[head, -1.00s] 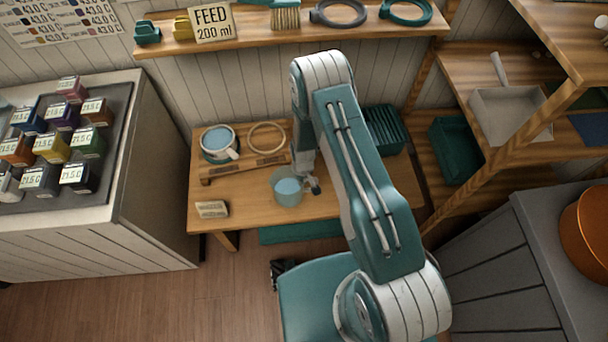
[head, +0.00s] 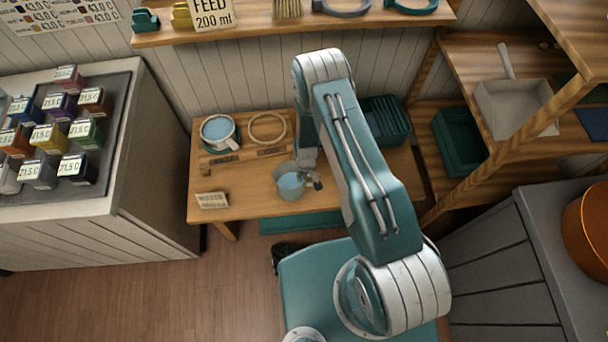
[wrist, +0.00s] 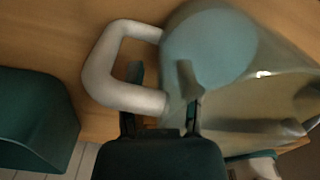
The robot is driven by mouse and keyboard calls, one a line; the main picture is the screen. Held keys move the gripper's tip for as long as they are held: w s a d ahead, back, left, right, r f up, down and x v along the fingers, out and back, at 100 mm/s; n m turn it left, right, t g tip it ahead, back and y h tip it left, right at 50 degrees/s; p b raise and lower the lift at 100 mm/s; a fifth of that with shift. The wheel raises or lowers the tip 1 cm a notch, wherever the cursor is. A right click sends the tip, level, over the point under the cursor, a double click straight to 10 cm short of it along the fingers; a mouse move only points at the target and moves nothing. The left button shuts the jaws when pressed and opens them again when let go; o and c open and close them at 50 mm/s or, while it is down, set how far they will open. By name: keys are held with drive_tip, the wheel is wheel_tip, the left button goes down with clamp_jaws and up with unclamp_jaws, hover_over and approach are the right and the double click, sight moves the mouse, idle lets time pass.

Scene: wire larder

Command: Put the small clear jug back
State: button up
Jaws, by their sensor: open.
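The small clear jug (head: 290,186) holds pale blue liquid and stands upright on the wooden table (head: 240,190). My gripper (head: 316,183) is at its right side, low near the tabletop. In the wrist view the jug (wrist: 255,75) shows its clear wall and a pale handle loop. There my open gripper (wrist: 161,74) has its fingers over the lower part of the handle, close to the jug wall. I cannot tell whether they touch it.
A round vessel (head: 219,131) with blue contents and a pale ring (head: 267,128) sit behind the jug. A small label block (head: 212,200) lies front left. A teal ribbed rack (head: 385,122) stands right of my arm; shelves (head: 500,180) rise further right.

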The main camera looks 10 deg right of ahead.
drive_tip(key=shift+d, duration=0.1)
drive_tip(key=shift+r, duration=0.25)
drive_tip(key=d+r+m+t, duration=0.2)
drive_tip(key=d+r+t, duration=0.1)
drive_tip(key=r, duration=3.9)
drive_tip(key=s+d+r+m+t, duration=0.2)
drive_tip(key=s+d+r, duration=0.2)
drive_tip(key=s+r, duration=1.2)
drive_tip(key=shift+s+d+r+t, duration=0.25)
drive_tip(key=shift+s+t, duration=0.15)
drive_tip(key=shift+s, duration=1.75)
